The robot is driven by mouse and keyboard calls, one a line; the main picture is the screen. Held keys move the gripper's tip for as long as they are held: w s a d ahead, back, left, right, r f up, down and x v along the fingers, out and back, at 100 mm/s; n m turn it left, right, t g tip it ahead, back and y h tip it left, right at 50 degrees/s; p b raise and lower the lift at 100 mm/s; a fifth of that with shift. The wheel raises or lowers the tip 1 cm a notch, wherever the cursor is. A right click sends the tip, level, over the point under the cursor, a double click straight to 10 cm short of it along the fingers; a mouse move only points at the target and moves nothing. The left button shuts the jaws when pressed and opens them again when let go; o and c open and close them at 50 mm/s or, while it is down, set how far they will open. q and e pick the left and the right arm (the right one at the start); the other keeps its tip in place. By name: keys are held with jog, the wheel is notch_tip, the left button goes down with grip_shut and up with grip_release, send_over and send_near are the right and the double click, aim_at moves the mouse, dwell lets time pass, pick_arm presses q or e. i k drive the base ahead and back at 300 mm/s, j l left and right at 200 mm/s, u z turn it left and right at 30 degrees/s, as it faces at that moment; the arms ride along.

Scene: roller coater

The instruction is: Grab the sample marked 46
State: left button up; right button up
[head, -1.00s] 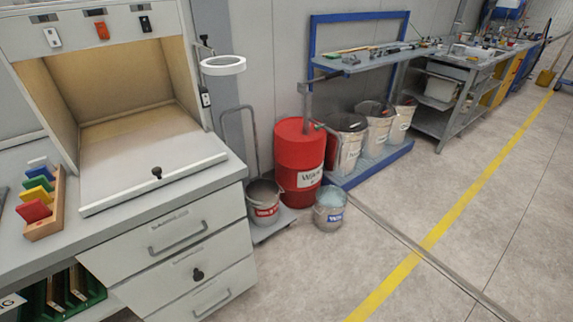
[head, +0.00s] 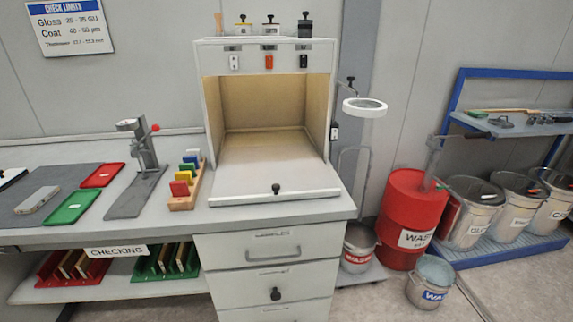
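No sample with a readable 46 shows in the head view. Several wooden-looking samples stand in a red rack (head: 75,268) and a green rack (head: 166,262) on the shelf under the bench; any marks on them are too small to read. A wooden block (head: 186,202) on the bench holds several coloured pieces in red, yellow, green, blue and white. A small grey device (head: 37,200) lies on the dark mat at the left. Neither of my grippers is in view.
The bench holds a red tray (head: 103,175), a green tray (head: 73,207), a grey stand (head: 141,165) and an open-fronted booth (head: 268,130). Drawers (head: 268,248) are below the booth. A red drum (head: 405,215) and buckets (head: 430,282) stand on the floor at the right.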

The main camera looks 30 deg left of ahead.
aim_at(41, 196)
jog(key=u, duration=2.65)
